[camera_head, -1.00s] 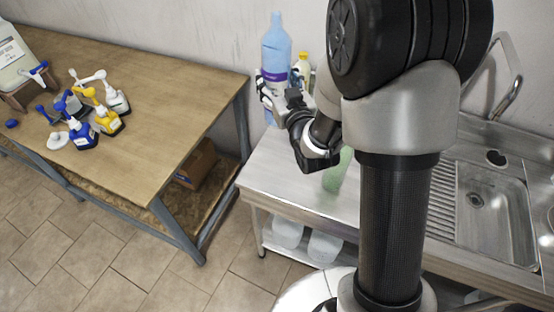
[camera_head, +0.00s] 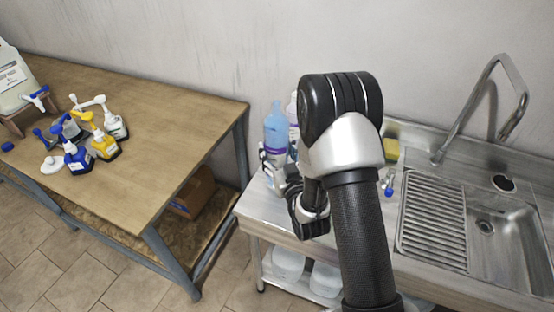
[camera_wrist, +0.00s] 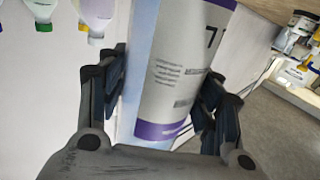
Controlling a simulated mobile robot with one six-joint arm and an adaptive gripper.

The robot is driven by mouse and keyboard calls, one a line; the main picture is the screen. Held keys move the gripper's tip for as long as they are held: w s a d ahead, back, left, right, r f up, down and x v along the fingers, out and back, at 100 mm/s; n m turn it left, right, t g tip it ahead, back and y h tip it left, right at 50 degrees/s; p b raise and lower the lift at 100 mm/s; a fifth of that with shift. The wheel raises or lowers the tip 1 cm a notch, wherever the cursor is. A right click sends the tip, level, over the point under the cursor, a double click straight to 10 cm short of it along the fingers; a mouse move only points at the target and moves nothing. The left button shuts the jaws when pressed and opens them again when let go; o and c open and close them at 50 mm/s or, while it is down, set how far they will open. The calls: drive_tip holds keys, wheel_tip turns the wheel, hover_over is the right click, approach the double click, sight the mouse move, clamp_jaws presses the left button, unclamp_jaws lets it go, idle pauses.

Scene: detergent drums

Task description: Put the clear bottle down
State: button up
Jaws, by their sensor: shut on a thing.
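The clear bottle (camera_head: 276,132), bluish with a white and purple label, stands roughly upright at the left end of the steel counter (camera_head: 262,206). My gripper (camera_head: 276,166) is shut around its lower body. In the wrist view the bottle's label (camera_wrist: 180,75) fills the middle, with one dark finger of my gripper (camera_wrist: 160,105) on each side. My wrist hides the bottle's base in the head view, so I cannot tell whether it touches the counter.
Another pale bottle (camera_head: 292,108) is close behind the held one, partly hidden by my arm. A sink (camera_head: 495,235), faucet (camera_head: 488,100) and yellow sponge (camera_head: 391,151) are on the right. The wooden table (camera_head: 150,120) at left holds several small pump bottles (camera_head: 104,145).

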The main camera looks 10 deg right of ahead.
sight(277, 158)
wheel_tip(277, 158, down, 3)
drive_tip(key=shift+f+b, duration=0.1)
drive_tip(key=shift+b, duration=0.5)
drive_tip(key=o, duration=1)
drive_tip(key=shift+o, duration=0.2)
